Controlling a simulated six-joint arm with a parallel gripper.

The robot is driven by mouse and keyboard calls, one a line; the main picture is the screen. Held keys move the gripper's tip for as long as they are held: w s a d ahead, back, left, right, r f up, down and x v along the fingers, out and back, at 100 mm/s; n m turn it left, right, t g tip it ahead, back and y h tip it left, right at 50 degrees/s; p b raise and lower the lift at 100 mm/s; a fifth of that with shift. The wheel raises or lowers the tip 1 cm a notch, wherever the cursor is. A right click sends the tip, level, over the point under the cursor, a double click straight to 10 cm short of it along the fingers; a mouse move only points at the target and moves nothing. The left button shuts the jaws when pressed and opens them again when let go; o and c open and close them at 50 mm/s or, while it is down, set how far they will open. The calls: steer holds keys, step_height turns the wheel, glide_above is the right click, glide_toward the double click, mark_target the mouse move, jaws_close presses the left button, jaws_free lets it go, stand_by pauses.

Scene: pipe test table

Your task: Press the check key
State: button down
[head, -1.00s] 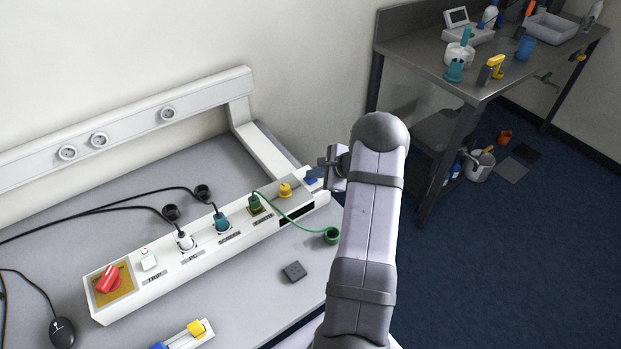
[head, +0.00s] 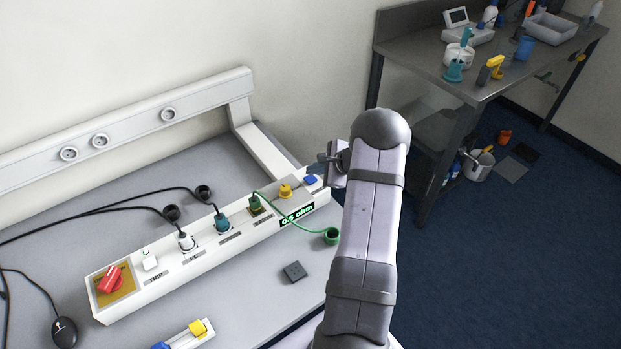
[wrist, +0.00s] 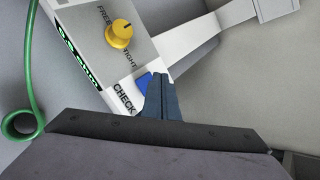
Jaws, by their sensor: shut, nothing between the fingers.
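The check key is a blue key (head: 310,180) at the right end of the long white power strip (head: 150,277). In the wrist view the blue key (wrist: 143,84) sits beside the printed word CHECK, partly covered by my fingertips. My gripper (wrist: 160,78) is shut with nothing in it, its tips over or just beside the key; I cannot tell if they touch. In the head view my gripper (head: 324,158) appears above and slightly right of the key. The strip's small display (head: 297,215) is lit green and reads about 0.5 ohm.
A green plug (head: 255,203) with a green lead, a teal plug (head: 221,222) and a white plug (head: 186,241) sit along the strip. A red switch (head: 110,280) is at its left end.

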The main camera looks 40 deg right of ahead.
mark_target(313, 182)
steer(key=shift+r+p, duration=1.35)
steer(key=shift+r, duration=1.05)
steer(key=shift+s+a+f+n, duration=0.15)
steer(key=shift+n, duration=0.25)
steer(key=s+a+f+n+g+y, duration=0.1)
steer(key=s+a+f+n+g, duration=0.1)
steer(key=s, duration=0.3)
steer(key=s+a+f+n+g+y, duration=0.1)
steer(key=s+a+f+n+g, duration=0.1)
steer(key=s+a, duration=0.3)
steer(key=s+a+f+n+g, duration=0.2)
steer(key=s+a+f, duration=0.1)
steer(key=s, duration=0.3)
steer(key=shift+s+a+f+n+y, duration=0.25)
steer(key=shift+a+f+n+y, duration=0.15)
steer(key=shift+a, duration=0.1)
steer(key=s+a+r+n+g+h, duration=0.2)
steer(key=s+a+r+n+g, duration=0.1)
steer(key=s+a+r+n, duration=0.4)
steer(key=s+a+r+n+g+h, duration=0.1)
steer(key=s+a+r+n+g, duration=0.3)
steer(key=s, duration=0.5)
steer(key=w+a+r+n+t+h, duration=0.1)
steer(key=w+a+r+n+t, duration=0.3)
steer(key=w+a+r+n, duration=0.1)
steer(key=shift+a+n+h, duration=0.4)
steer(key=shift+a+n, duration=0.1)
steer(key=shift+a, duration=0.75)
